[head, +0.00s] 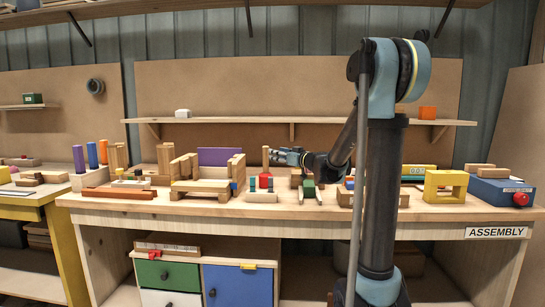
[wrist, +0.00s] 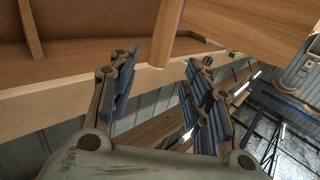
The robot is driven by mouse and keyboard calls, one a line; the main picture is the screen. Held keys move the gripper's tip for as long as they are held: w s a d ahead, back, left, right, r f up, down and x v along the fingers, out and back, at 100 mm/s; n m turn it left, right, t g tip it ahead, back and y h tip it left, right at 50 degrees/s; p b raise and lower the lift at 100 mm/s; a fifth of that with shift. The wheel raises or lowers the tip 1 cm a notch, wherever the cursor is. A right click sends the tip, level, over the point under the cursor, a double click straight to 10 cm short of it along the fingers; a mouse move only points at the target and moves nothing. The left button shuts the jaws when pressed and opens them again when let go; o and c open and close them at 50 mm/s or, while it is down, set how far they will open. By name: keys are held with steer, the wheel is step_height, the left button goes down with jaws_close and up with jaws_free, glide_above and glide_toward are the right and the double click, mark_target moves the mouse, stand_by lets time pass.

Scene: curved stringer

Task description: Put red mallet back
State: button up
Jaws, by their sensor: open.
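The red mallet stands on the workbench with its red head (head: 265,181) low and its pale wooden handle (head: 265,157) upright. Small blue-topped blocks sit beside its head. My gripper (head: 278,156) is at handle height, just right of the handle, pointing left. In the wrist view my gripper (wrist: 160,88) has its two fingers spread with nothing held between them. A round wooden piece (wrist: 165,40), apparently the mallet handle, shows ahead of the gap. The mallet's red head is not seen in the wrist view.
A wooden assembly with a purple panel (head: 215,157) stands left of the mallet. A green-and-grey tool (head: 308,189) lies to the right. A yellow block frame (head: 445,187) and a blue box (head: 502,192) are farther right. A shelf (head: 330,121) runs above the bench (head: 250,209).

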steer(key=shift+v, duration=1.5)
steer(key=s+d+f+m+g+h, duration=0.15)
steer(key=s+f, duration=0.25)
steer(key=s, duration=0.4)
steer(key=s+d+f+g+h, duration=0.1)
steer(key=s+f+g, duration=0.2)
steer(key=s+f, duration=0.35)
steer(key=s+d+f+m+g+h, duration=0.1)
steer(key=s+f+g+h, duration=0.15)
steer(key=s, duration=0.65)
steer(key=s+d+f+m+g+h, duration=0.2)
steer(key=s+d+f+m+h, duration=0.1)
steer(key=s+d+f, duration=0.4)
steer(key=s+d+f+m+g+h, duration=0.2)
steer(key=s+d+f, duration=0.5)
steer(key=s, duration=0.6)
steer(key=shift+s+d+f+m+h, duration=0.2)
steer(key=shift+d+m+h, duration=0.25)
steer(key=shift+d+h, duration=0.65)
